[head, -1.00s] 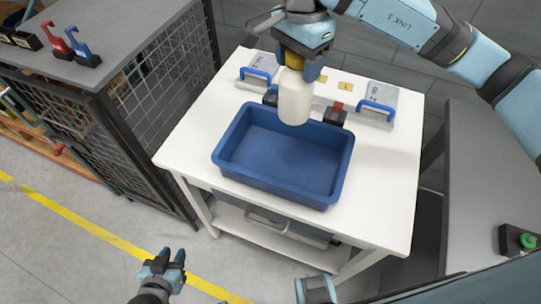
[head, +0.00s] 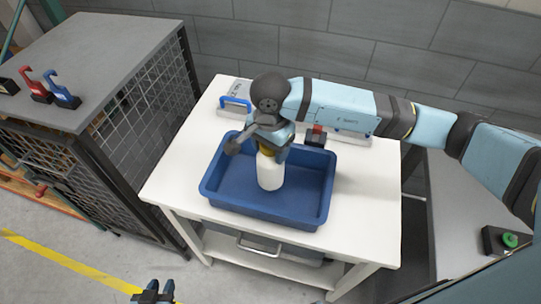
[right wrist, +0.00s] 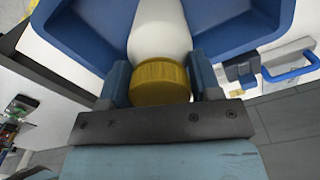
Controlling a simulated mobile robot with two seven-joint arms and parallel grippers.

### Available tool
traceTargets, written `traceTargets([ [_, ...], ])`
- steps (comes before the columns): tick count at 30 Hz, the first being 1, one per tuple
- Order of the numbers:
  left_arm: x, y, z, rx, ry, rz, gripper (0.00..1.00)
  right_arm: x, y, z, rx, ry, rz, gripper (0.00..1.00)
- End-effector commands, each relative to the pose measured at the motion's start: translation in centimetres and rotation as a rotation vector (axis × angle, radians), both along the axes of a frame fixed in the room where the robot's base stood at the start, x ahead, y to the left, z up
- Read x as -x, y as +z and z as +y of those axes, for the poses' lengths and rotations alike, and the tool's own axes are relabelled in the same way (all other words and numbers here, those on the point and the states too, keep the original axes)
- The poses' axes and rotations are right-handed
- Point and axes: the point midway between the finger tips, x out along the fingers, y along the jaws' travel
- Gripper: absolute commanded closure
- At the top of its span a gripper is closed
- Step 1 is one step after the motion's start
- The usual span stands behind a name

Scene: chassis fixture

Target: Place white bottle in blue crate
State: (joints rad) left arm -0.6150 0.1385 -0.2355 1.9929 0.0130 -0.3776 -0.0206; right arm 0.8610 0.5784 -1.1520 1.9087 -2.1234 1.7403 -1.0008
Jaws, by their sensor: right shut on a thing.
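The white bottle (head: 270,174) with a yellow cap is upright in the head view, over the inside of the blue crate (head: 233,215). I cannot tell whether its base touches the crate floor. My right gripper (head: 268,146) is shut on the bottle at its cap. In the right wrist view the yellow cap (right wrist: 161,80) sits between the two fingers, with the white body (right wrist: 160,30) beyond it and the blue crate walls (right wrist: 75,30) around. My left gripper (head: 153,292) is low at the bottom edge of the head view, away from the table; its fingers are small and partly cut off.
The crate stands on a white table (head: 370,200). Behind it are a grey block with a blue handle (head: 235,103) and a small black and red fixture (head: 316,136). A mesh cabinet (head: 140,90) stands left. A green button box (head: 508,240) is at right.

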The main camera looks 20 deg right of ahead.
Motion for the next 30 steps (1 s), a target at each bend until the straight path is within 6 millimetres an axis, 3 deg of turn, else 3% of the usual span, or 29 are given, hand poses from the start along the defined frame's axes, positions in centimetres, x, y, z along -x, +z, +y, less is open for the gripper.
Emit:
traceTargets([
  [10,0.0,0.8,0.0,0.000,0.000,-0.001,0.69,0.0,-4.0,0.0,0.001,-0.001,0.001,0.87],
  [21,-0.1,0.3,0.1,-0.001,0.000,-0.002,0.69,-0.1,-4.7,0.0,0.000,0.000,-0.002,0.87],
  [22,-0.1,0.5,0.1,-0.001,0.000,-0.002,0.69,0.0,-4.5,0.0,0.000,0.000,-0.001,0.36],
  [24,-0.1,0.5,0.1,-0.001,0.000,-0.001,0.69,0.0,-4.5,0.0,0.000,0.000,-0.001,0.19],
  [25,-0.1,0.5,0.1,-0.001,0.000,-0.001,0.69,0.0,-4.5,0.0,0.000,0.000,-0.001,0.15],
  [30,-0.1,0.5,0.1,-0.001,0.000,-0.001,0.69,0.0,-4.5,0.0,0.000,0.000,-0.001,0.15],
])
